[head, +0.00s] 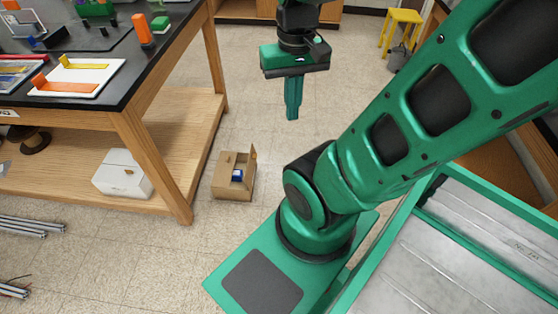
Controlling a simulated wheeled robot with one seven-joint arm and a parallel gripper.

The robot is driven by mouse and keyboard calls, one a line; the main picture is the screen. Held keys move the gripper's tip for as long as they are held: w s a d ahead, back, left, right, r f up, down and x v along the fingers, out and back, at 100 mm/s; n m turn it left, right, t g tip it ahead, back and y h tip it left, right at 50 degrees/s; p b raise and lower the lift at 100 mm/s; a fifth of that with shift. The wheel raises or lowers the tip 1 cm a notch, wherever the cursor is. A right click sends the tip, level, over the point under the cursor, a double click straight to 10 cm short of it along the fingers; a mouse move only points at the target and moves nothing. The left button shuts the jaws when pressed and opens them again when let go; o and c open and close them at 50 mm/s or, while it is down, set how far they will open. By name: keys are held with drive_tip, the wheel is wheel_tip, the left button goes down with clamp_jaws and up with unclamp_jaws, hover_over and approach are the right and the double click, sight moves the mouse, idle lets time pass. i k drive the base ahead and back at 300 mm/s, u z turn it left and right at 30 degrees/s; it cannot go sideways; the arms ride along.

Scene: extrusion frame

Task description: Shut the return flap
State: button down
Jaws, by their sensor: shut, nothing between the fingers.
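A small tan box (222,190) stands on the floor beside the wooden bench. Its front or top is open, and a blue and white item (237,175) shows inside. A thin tan panel (253,155) stands out at its right edge and looks like the flap, swung open; I cannot tell for sure that it is the return flap. My gripper (292,116) hangs pointing down, up and to the right of the box in the picture. Its green fingers are together and empty, apart from the box.
The bench with a black top (110,70) and low wooden shelf (180,130) is at left, a white box (122,173) on that shelf. Metal bars (30,227) lie at lower left. A yellow stool (401,30) stands far back. Tiled floor (250,120) around the tan box is clear.

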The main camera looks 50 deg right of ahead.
sight(253, 155)
drive_tip(key=z, duration=0.8)
drive_tip(key=i, duration=1)
drive_tip(key=z, duration=0.25)
drive_tip(key=k, duration=0.95)
drive_tip(key=u, duration=0.4)
drive_tip(key=i, duration=0.9)
